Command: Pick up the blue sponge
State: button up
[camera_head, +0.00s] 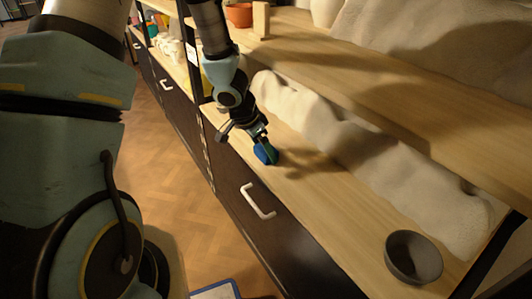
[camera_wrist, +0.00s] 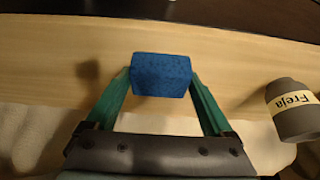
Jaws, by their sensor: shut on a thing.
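The blue sponge (camera_wrist: 162,75) is a small speckled block between the green fingertips of my gripper (camera_wrist: 160,84) in the wrist view. The fingers touch its two sides, and my gripper is shut on it. In the head view the sponge (camera_head: 265,153) shows at the end of my gripper (camera_head: 262,142), over the wooden shelf top (camera_head: 310,195) near its front edge. I cannot tell whether the sponge is lifted or still touches the wood.
A dark grey bowl (camera_head: 414,258) stands at the right end of the lower shelf. A grey container labelled "Freja" (camera_wrist: 293,110) shows in the wrist view. An upper shelf (camera_head: 380,85) overhangs pale lumpy material. Drawer handles (camera_head: 258,201) stick out in front. Wood between sponge and bowl is clear.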

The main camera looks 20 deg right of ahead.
aim_at(263, 149)
jog(key=shift+c, duration=1.3)
jog(key=shift+r, duration=0.15)
jog(key=shift+r+p, duration=0.9)
jog(key=shift+r, duration=0.65)
jog(key=shift+a+r, duration=0.1)
jog(key=shift+a, duration=0.15)
jog(key=s+a+b, duration=0.1)
jog(key=a+b, duration=0.2)
jog(key=a, duration=0.5)
jog(key=s+a+b, duration=0.2)
jog(key=a+b, duration=0.2)
jog(key=a, duration=0.5)
jog(key=shift+s, duration=0.25)
jog(key=shift+a, duration=0.1)
